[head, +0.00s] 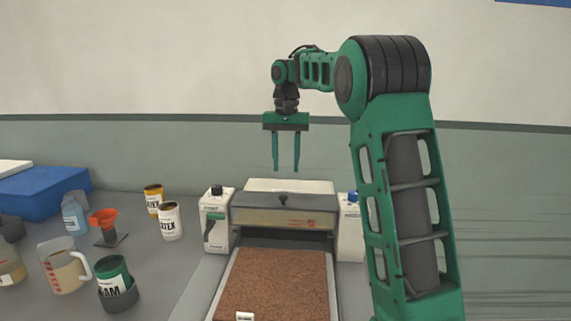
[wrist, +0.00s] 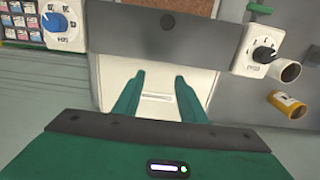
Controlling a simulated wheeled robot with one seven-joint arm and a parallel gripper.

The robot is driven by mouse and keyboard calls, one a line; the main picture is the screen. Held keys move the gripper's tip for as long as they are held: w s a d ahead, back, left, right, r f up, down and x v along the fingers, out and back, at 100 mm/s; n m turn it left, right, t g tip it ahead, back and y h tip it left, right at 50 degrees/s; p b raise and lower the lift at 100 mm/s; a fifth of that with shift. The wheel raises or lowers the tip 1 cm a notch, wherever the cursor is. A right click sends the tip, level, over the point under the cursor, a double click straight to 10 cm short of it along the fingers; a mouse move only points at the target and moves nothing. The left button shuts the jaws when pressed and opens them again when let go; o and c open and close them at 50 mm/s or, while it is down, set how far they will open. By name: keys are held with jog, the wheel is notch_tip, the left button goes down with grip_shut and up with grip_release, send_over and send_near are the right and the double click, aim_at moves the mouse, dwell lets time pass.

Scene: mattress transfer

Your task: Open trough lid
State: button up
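The machine (head: 270,217) stands on the table ahead, with a grey front housing and a small black knob (head: 283,199) on its top edge. Behind the knob is a pale top panel (head: 300,186), which looks like the trough lid and appears shut. In the wrist view the pale panel (wrist: 116,76) lies below my fingers and has a slot-like handle (wrist: 157,97). The black knob (wrist: 168,23) sits on the grey strip beyond. My gripper (head: 286,168) points down above the panel, its two fingers apart and empty. The fingers also show in the wrist view (wrist: 153,73).
A brown sheet (head: 270,282) lies on the bed in front of the machine. White dial units (head: 215,218) flank it.

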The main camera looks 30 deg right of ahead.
notch_tip(320, 180, up, 11)
jog(key=shift+f, duration=0.15)
dwell(0.7)
jog(key=shift+w, duration=0.1)
